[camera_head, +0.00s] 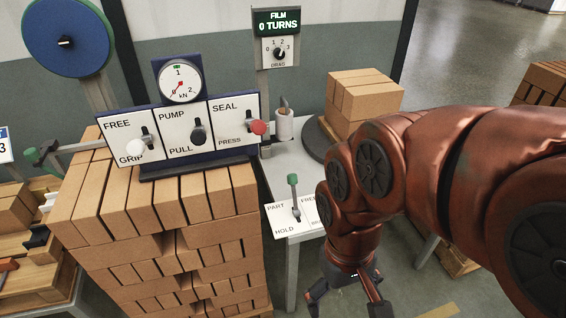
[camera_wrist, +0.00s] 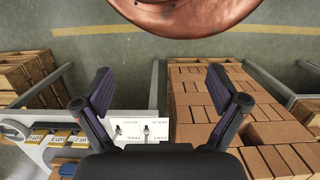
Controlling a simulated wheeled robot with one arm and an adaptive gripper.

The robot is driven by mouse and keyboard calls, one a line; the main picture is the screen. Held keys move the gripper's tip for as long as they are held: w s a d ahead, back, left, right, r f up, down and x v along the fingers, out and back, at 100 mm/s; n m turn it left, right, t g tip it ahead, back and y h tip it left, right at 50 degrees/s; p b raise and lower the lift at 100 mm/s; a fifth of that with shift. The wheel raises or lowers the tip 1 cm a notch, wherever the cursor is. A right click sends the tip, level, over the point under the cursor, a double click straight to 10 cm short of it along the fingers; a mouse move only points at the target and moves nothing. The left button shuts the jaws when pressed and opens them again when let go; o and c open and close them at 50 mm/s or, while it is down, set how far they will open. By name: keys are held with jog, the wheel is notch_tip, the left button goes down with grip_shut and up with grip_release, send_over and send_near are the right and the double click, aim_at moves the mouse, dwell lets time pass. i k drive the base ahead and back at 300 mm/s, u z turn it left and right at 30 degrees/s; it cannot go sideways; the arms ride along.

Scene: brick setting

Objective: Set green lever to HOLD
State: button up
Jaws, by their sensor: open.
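The green lever (camera_head: 293,187) stands on a white plate (camera_head: 279,218) at the front of the grey table in the head view. The plate reads PART at the back and HOLD at the front. The lever's stick rises nearly upright from its slot; I cannot tell firmly which side it is set to. My gripper (camera_head: 346,300) is open and empty, pointing down, to the right of and in front of the plate. In the wrist view, my gripper (camera_wrist: 162,92) shows two spread fingers, with the white label plates (camera_wrist: 128,130) below; the green knob is not clear there.
Stacked bricks (camera_head: 150,205) stand left of the lever. A panel (camera_head: 183,132) with white, black and red levers sits on them. A neighbouring label plate (camera_head: 311,212) is partly hidden by my arm. More bricks (camera_head: 362,95) rest on a dark turntable behind.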

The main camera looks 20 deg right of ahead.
aim_at(292, 178)
jog(key=u, duration=2.9)
jog(key=k, duration=1.3)
jog(key=z, duration=1.45)
jog(key=i, duration=0.5)
jog(key=z, duration=0.15)
